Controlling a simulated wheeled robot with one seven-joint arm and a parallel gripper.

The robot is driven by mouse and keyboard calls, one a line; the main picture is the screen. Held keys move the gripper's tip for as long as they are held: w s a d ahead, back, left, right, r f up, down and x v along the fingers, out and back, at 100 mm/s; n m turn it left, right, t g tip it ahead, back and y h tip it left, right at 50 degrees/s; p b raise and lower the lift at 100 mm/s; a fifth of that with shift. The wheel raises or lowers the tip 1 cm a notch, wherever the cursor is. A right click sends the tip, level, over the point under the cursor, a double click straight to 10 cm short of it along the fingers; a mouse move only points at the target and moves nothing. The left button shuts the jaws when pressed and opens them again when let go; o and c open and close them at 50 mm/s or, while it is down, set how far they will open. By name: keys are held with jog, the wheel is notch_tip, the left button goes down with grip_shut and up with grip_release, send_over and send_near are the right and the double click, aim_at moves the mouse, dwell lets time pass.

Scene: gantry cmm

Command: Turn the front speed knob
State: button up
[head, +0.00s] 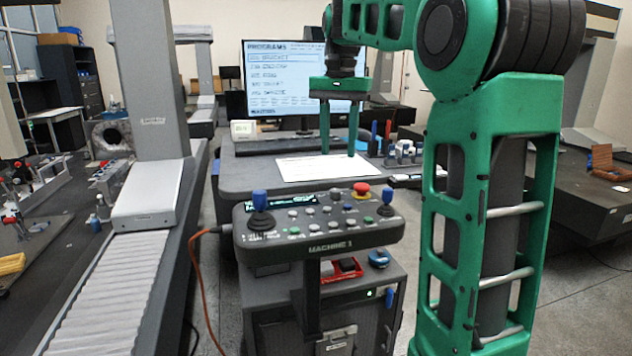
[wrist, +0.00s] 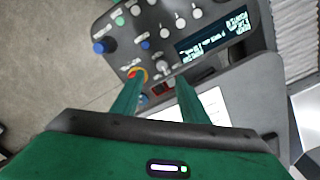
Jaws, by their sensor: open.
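The dark MACHINE 1 control panel (head: 320,244) stands in front of me with its small knobs and buttons. It also shows in the wrist view (wrist: 128,52), rotated. Small pale knobs (wrist: 164,33) sit between the display and a blue-topped joystick (wrist: 99,46). Their labels are too small to read, so I cannot tell which is the front speed knob. My gripper (head: 338,153) is open and empty, fingers pointing down, above and behind the panel in the head view. In the wrist view its fingertips (wrist: 160,80) overlap the panel's edge; contact is not visible.
A red emergency stop (head: 361,188) and blue joysticks (head: 259,200) rise from the panel. Behind it is a desk (head: 250,172) with a paper sheet (head: 322,168) and a monitor (head: 285,75). A machine column (head: 150,80) stands at left. An orange cable (head: 203,290) hangs beside the panel.

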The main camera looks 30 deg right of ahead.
aim_at(335, 190)
jog(key=f, duration=1)
jog(key=shift+w+f, duration=0.4)
jog(key=shift+c, duration=0.2)
grip_shut()
